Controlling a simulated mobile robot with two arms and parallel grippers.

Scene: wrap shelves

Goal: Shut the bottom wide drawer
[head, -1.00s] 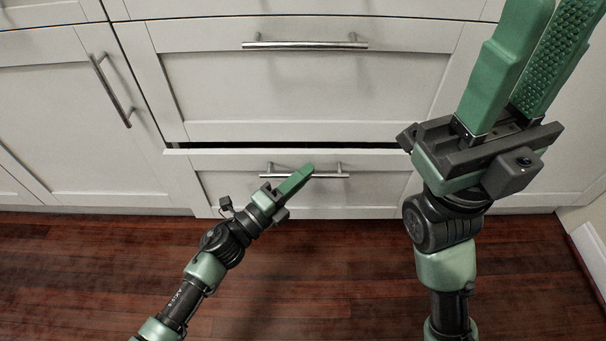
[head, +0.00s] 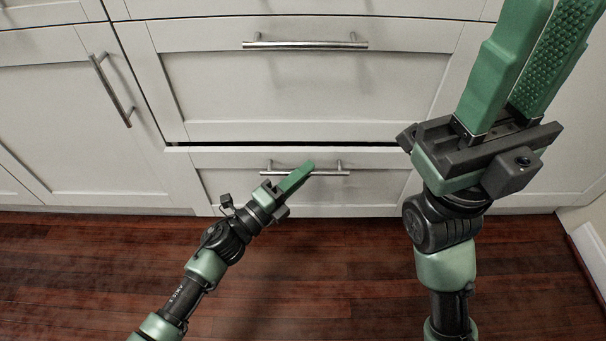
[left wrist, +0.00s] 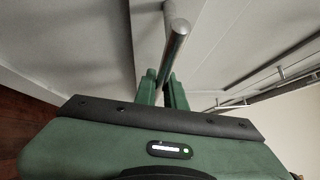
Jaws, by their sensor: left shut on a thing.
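The bottom wide drawer (head: 232,187) is white and stands slightly out. A narrow dark gap shows along its top edge in the head view. Its metal bar handle (head: 330,173) runs across its front. My left gripper (head: 307,168) is at the middle of this handle, shut on it. In the left wrist view the handle (left wrist: 175,45) passes between the two green fingers of my left gripper (left wrist: 162,88). My right gripper (head: 535,50) is raised at the right of the head view, its green fingers a little apart and nothing between them, away from the drawer.
A wider drawer above (head: 300,90) with its own handle (head: 305,45) is shut. A cabinet door (head: 85,120) with a slanted-looking handle (head: 110,90) is at the left. The dark red wooden floor (head: 330,270) in front is clear.

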